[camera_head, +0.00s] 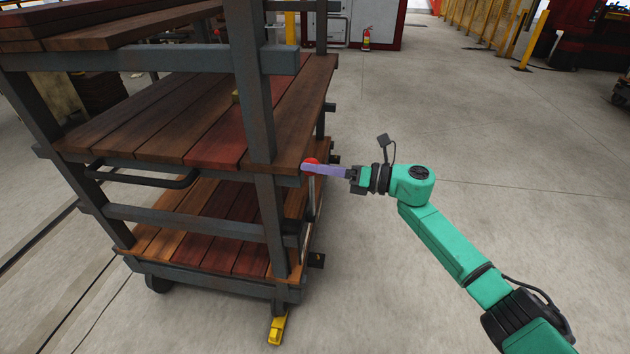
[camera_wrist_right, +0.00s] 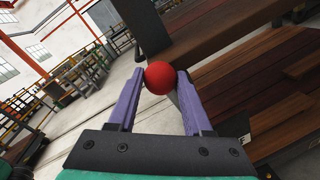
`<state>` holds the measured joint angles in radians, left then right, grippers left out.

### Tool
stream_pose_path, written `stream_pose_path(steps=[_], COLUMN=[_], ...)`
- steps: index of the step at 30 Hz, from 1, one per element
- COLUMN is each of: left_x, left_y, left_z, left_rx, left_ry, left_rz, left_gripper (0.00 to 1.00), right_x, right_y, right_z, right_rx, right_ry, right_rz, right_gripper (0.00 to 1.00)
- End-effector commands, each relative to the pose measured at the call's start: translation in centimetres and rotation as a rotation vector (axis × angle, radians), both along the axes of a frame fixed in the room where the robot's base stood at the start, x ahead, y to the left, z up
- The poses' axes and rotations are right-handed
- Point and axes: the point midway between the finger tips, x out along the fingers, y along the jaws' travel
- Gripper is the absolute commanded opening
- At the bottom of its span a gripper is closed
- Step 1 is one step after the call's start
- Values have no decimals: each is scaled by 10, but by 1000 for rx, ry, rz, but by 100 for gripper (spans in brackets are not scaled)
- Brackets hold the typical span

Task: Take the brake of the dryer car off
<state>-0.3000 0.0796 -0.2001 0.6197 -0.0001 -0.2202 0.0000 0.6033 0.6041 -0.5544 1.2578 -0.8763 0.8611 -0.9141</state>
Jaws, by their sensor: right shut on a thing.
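The dryer car (camera_head: 255,120) is a dark grey steel frame with wooden plank shelves, on the left of the head view. A red ball knob (camera_head: 312,162) tops a thin upright lever (camera_head: 312,195) at the car's right side. My right gripper (camera_head: 306,167) reaches it from the right. In the right wrist view the red knob (camera_wrist_right: 159,77) sits between the tips of my purple fingers (camera_wrist_right: 160,85), which are shut on it. A yellow pedal-like part (camera_head: 277,329) is low at the car's front corner. My left gripper is not in view.
A black handle bar (camera_head: 143,177) sticks out from the car's front. A fire extinguisher (camera_head: 366,38) stands at the back, and yellow posts (camera_head: 526,45) stand at the back right. The concrete floor right of the car is clear. Rails run along the floor at the left.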

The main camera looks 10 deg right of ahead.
Motion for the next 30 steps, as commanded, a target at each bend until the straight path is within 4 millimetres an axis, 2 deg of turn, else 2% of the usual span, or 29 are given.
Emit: stream_pose_path(steps=[9, 13, 18, 30], left_x=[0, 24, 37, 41], left_y=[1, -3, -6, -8], left_z=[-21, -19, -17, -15], left_rx=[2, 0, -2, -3], left_ry=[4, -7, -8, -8], left_rz=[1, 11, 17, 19], left_gripper=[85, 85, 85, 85], right_x=[41, 51, 59, 60], right_y=[-13, -17, -19, -20], right_z=[-2, -3, -4, -4], right_rx=[67, 87, 100, 104], right_ry=[203, 259, 302, 317], right_rz=[-3, -3, -3, -1], right_gripper=[0, 0, 0, 0])
